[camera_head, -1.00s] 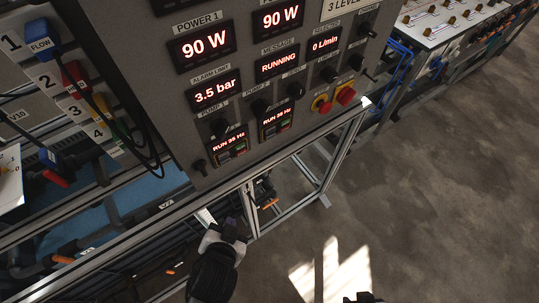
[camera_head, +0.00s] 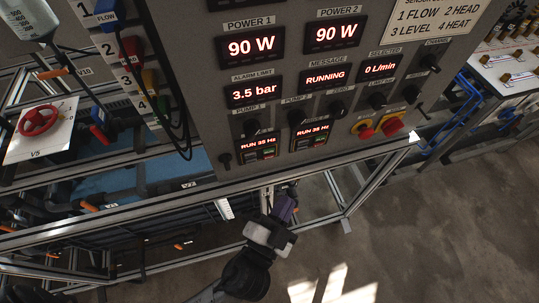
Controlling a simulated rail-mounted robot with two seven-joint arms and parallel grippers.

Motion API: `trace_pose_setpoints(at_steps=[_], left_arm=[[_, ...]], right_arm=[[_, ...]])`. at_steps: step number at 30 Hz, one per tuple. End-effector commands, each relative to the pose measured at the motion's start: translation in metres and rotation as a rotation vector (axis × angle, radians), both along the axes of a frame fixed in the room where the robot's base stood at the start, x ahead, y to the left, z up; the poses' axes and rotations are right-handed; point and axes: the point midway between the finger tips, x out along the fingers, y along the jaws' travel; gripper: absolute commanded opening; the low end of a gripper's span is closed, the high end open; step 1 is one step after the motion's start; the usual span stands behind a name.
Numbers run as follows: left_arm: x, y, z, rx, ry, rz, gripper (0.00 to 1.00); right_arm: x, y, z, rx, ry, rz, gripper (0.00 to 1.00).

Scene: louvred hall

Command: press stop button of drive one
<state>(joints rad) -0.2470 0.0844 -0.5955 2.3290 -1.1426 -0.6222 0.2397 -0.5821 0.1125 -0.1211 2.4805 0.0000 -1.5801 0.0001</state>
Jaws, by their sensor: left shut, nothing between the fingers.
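Drive one (camera_head: 257,147) is the left of two small units low on the grey panel, below the PUMP 1 label. Its red display appears to read RUN 35 Hz, with a small green button on its lower right; the stop button beside it is too small to make out clearly. Drive two (camera_head: 311,136) sits to its right, also showing RUN. My left gripper (camera_head: 286,203) is shut and empty, below the panel's lower edge and right of drive one. It is apart from the drive. My right gripper is out of view.
Black cables hang at the left, beside a red handwheel (camera_head: 38,120). The floor is clear at lower right.

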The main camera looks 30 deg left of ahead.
Motion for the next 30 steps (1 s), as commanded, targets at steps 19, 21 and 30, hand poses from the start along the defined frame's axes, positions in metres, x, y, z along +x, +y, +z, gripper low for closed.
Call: trace_pose_setpoints(at_steps=[19,21,30], left_arm=[[0.035,0.034,0.001,0.005,0.0,0.002,0.0],[0.041,0.04,0.001,0.004,0.0,0.001,0.0],[0.058,0.057,0.0,0.001,0.0,0.002,0.0]], right_arm=[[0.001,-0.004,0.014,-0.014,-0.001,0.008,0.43],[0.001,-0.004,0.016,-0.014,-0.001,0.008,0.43],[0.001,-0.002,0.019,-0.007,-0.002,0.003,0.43]])
